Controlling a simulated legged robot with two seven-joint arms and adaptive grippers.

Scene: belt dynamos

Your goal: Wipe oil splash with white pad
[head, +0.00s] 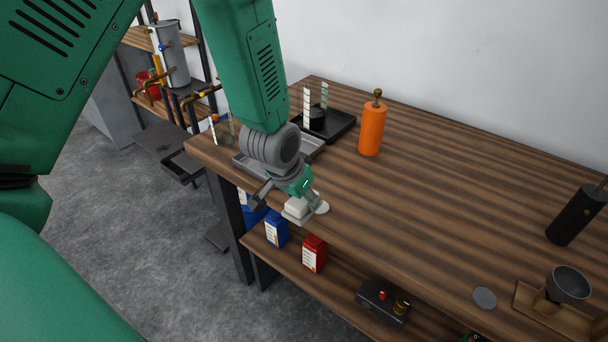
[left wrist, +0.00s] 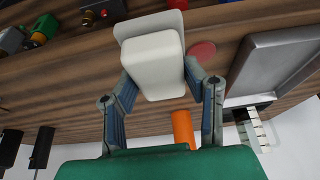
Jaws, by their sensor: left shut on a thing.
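My left gripper (head: 288,207) is shut on the white pad (head: 297,208), near the front left edge of the wooden table. In the left wrist view, the pad (left wrist: 155,65) is a pale rounded block between the two fingers (left wrist: 160,92), with a flat light plate at its far end. I cannot tell whether it touches the tabletop. A flat reddish disc-shaped patch (left wrist: 202,50) shows beside the pad in the left wrist view; I cannot tell for sure that it is the oil splash. My right gripper is not in view.
A grey tray (head: 308,152), a black tray (head: 345,122) and an orange bottle (head: 372,128) stand behind the gripper. A black cylinder (head: 575,215), a grey disc (head: 485,298) and a cup on a wooden stand (head: 567,284) are right. The table's middle (head: 445,190) is clear.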

